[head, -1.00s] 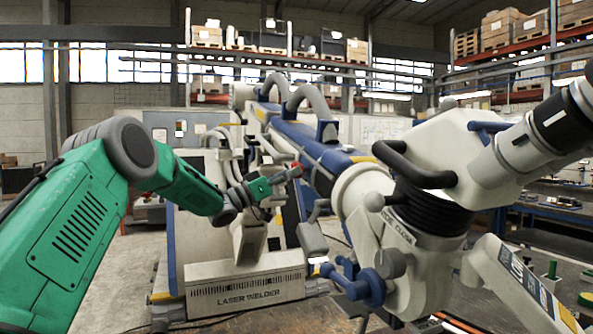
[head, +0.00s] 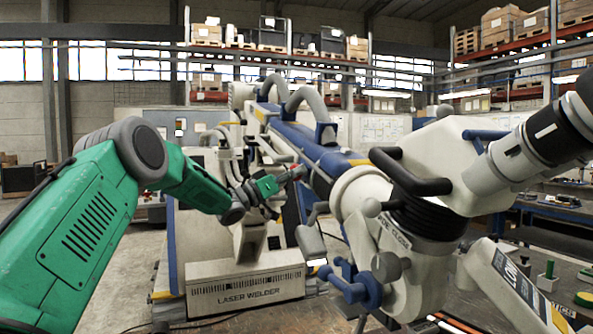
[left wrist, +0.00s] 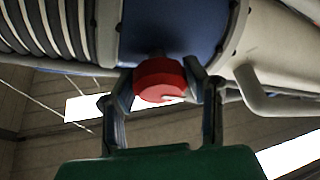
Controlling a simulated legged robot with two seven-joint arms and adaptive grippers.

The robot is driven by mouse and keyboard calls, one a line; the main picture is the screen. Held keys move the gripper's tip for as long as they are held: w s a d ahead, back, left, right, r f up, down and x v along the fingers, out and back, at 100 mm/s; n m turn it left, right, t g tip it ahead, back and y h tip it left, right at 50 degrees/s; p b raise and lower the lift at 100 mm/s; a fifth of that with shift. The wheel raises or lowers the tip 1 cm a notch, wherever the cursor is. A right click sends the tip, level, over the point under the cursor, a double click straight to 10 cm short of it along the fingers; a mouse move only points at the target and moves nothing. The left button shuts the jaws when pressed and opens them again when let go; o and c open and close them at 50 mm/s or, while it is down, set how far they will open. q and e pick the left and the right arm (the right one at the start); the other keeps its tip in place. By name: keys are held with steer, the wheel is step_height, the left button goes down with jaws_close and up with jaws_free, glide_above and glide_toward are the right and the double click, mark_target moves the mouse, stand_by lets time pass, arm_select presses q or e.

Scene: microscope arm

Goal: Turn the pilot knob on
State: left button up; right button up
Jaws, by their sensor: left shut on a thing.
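The pilot knob is a red faceted knob (left wrist: 160,80) on the underside of a blue and white part of the laser welder's arm. In the left wrist view it sits between the two fingers of my left gripper (left wrist: 163,88), which are closed on its sides. A pale mark shows on the knob's lower face. In the head view my left gripper (head: 286,178) reaches in from the left to the blue arm (head: 315,160), and the red knob (head: 298,171) shows small at its fingertips. My right gripper is not in view.
The microscope head (head: 510,150) with its black handle (head: 412,172) fills the right side. The welder base (head: 246,285) stands below my left arm. A bench with small tools (head: 548,275) is at lower right. Open floor shows at left.

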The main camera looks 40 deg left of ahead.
arm_select(q)
steer(key=n+p, duration=0.1)
steer(key=n+y+p, duration=0.2)
steer(key=shift+a+r+n, duration=0.1)
steer(key=shift+r+n, duration=0.15)
steer(key=shift+n, duration=0.05)
steer(key=shift+f+n+p, duration=0.1)
steer(key=shift+n+p, duration=0.25)
steer(key=shift+n, duration=0.05)
steer(key=shift+f, duration=0.1)
steer(key=o, duration=1)
steer(key=shift+o, duration=0.8)
steer(key=shift+a+f, duration=0.15)
steer(key=shift+a, duration=0.05)
